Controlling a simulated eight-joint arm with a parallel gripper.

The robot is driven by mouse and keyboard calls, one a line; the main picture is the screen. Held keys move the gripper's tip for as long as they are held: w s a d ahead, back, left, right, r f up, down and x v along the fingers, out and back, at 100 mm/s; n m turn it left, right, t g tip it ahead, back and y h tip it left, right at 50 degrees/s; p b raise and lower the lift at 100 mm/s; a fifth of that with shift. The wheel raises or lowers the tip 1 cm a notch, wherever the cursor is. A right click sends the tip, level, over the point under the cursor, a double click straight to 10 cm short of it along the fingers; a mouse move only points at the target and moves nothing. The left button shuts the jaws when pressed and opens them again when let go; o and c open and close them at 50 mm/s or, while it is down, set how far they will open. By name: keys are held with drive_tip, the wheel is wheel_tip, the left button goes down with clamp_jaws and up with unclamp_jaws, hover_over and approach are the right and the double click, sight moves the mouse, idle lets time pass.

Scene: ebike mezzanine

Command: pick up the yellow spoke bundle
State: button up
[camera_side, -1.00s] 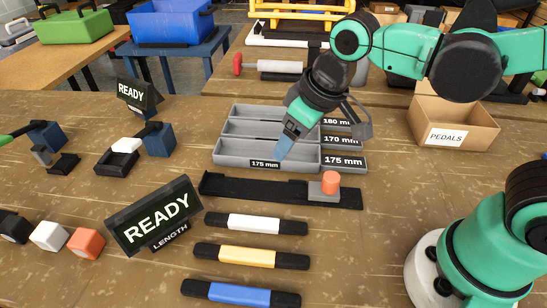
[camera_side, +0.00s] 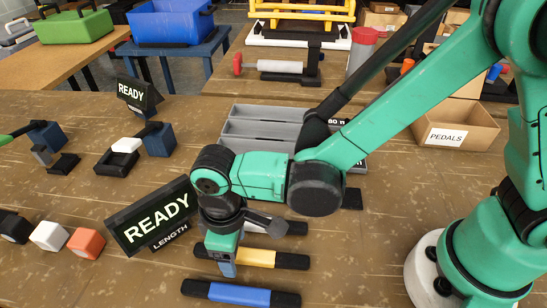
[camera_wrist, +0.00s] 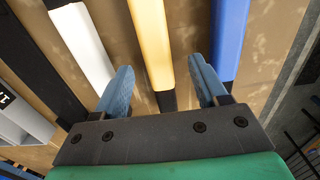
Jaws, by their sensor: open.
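The yellow spoke bundle (camera_side: 258,257) lies on the wooden bench between the white and blue bundles, with black ends. My gripper (camera_side: 228,268) points down over its left part and hides some of it. In the wrist view my gripper (camera_wrist: 162,84) is open, its two blue fingers apart. There the yellow bundle (camera_wrist: 151,42) runs up the picture between the fingers, its black end in the gap. Neither finger visibly grips it, and I cannot tell the exact height of the tips above the bench.
The blue bundle (camera_side: 240,294) lies just in front, and the white bundle (camera_wrist: 82,45) just behind, partly hidden by my arm. A READY length sign (camera_side: 155,218) stands close to the left. The grey tray (camera_side: 262,110) is behind my arm.

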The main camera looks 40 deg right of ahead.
drive_tip(key=shift+f, duration=0.35)
clamp_jaws()
